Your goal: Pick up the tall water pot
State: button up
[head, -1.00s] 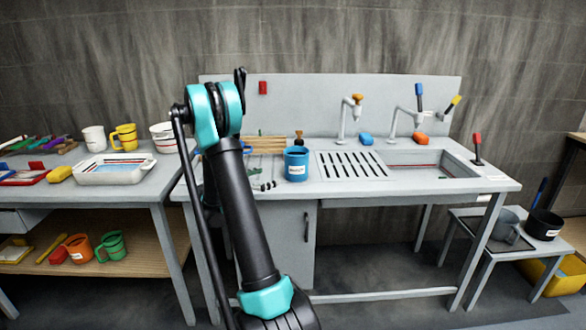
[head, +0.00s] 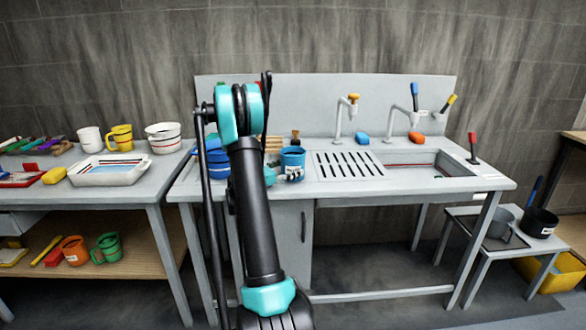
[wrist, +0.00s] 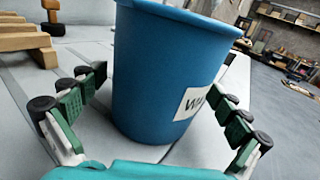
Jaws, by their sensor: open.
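The blue pot (head: 293,158) with a white label stands upright on the sink bench, left of the slotted drainboard. In the wrist view it appears large (wrist: 165,75), its label partly cut by the right finger and only its first letters showing. My gripper (wrist: 162,90) is open, with one green-padded finger on each side of the pot. A gap shows on the left side; whether the right finger touches it I cannot tell. In the head view my arm hides part of the gripper. Another blue container (head: 211,158) is partly hidden behind my arm.
Wooden racks (wrist: 22,38) stand behind the pot at left. The drainboard (head: 347,165) and sink (head: 415,163) lie to the right, with taps behind. A white tray (head: 108,172) and mugs stand on the left table.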

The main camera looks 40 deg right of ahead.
jog(key=shift+d, duration=0.4)
jog(key=c, duration=1.6)
jog(key=shift+o, duration=0.2)
jog(key=shift+r, duration=0.15)
